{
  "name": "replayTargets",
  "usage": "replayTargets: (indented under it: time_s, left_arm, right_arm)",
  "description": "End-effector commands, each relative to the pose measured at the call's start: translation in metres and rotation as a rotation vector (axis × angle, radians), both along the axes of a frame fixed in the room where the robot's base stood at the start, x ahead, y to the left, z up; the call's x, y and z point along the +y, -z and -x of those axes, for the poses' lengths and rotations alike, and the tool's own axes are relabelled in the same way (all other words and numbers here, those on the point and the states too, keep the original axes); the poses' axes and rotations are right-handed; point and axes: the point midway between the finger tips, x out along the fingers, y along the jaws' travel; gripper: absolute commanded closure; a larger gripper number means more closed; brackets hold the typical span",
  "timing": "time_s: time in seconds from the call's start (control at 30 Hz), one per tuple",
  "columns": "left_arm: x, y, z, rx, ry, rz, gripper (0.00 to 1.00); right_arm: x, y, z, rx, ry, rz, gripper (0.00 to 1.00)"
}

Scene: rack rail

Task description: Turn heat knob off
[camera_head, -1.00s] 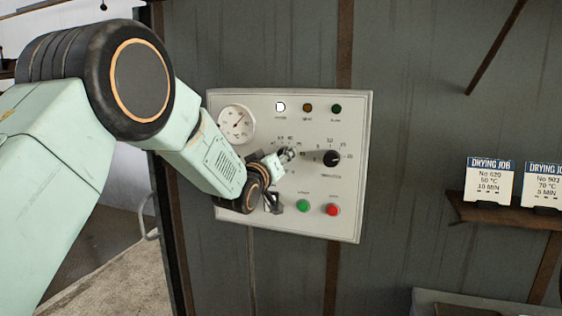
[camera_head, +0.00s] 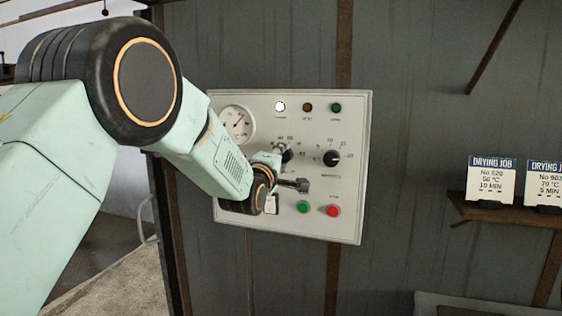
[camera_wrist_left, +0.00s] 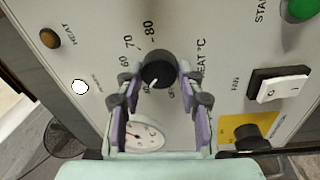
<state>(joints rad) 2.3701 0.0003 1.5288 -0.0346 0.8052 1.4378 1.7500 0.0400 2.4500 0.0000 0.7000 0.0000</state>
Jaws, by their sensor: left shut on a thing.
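The heat knob (camera_wrist_left: 158,70) is black and round, on the pale control panel (camera_head: 351,205). In the left wrist view its white pointer mark aims down-left, at the low end of the scale near the OFF label; its exact setting is hard to read. My left gripper (camera_wrist_left: 160,77) has one finger on each side of the knob and is shut on it. In the head view my left gripper (camera_head: 280,166) is at the panel, with its wrist hiding part of the scale and the knob (camera_head: 286,154) only partly showing.
The second black knob (camera_head: 331,158) is close to the right. A green button (camera_head: 303,207) and a red button (camera_head: 333,211) are below. A round gauge (camera_head: 236,122) is upper left. The fan switch (camera_wrist_left: 278,88) is beside the heat knob. Job cards (camera_head: 490,181) stand on a shelf.

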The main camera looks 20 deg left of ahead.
Motion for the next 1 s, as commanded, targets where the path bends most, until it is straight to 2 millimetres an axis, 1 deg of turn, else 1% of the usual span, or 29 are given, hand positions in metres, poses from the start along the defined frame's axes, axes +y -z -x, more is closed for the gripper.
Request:
replayTargets:
  time_s: [0.03,0.6,0.8,1.0]
  left_arm:
    - [0.000,-0.003,0.000,-0.009,-0.001,0.046,0.94]
    - [-0.001,-0.002,0.000,0.011,0.001,0.581,0.94]
    - [-0.001,-0.002,0.000,0.017,0.002,0.734,0.94]
    - [-0.002,-0.002,0.000,0.020,0.002,0.847,0.94]
  right_arm:
    - [0.000,0.002,0.000,0.000,0.000,0.000,0.60]
    - [0.000,0.017,0.000,0.000,0.000,0.000,0.60]
    - [0.000,0.022,0.000,0.000,0.000,0.000,0.60]
    - [0.000,0.026,0.000,0.000,0.000,0.000,0.60]
